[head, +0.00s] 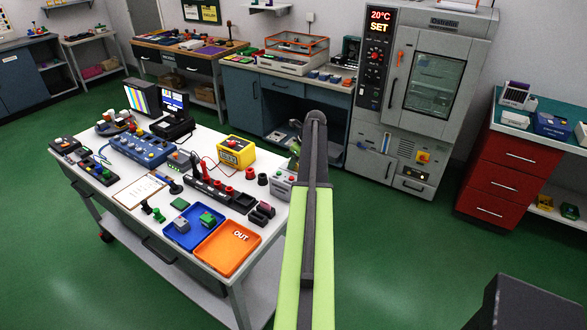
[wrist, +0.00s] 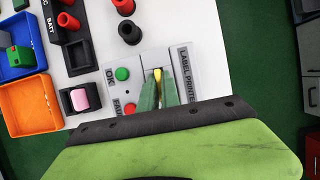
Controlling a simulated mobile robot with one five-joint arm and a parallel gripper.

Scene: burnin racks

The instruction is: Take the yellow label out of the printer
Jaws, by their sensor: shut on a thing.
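The label printer (wrist: 186,68) is a light grey box near the table's right edge, with a green OK button (wrist: 122,73) and a red FAULT button (wrist: 129,108) beside it. It also shows in the head view (head: 281,183), partly beside my arm. A small yellow label (wrist: 158,73) shows at the printer's slot, between my fingertips. My gripper (wrist: 158,86) is shut on the label, with its green fingers pointing at the slot. How much of the label is inside the slot is hidden.
The white table (head: 120,165) is crowded. An orange OUT tray (head: 228,248) and a blue tray (head: 182,240) lie at its front. Black holders with red and black posts (wrist: 127,32) stand close to the printer. Green floor is clear to the right.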

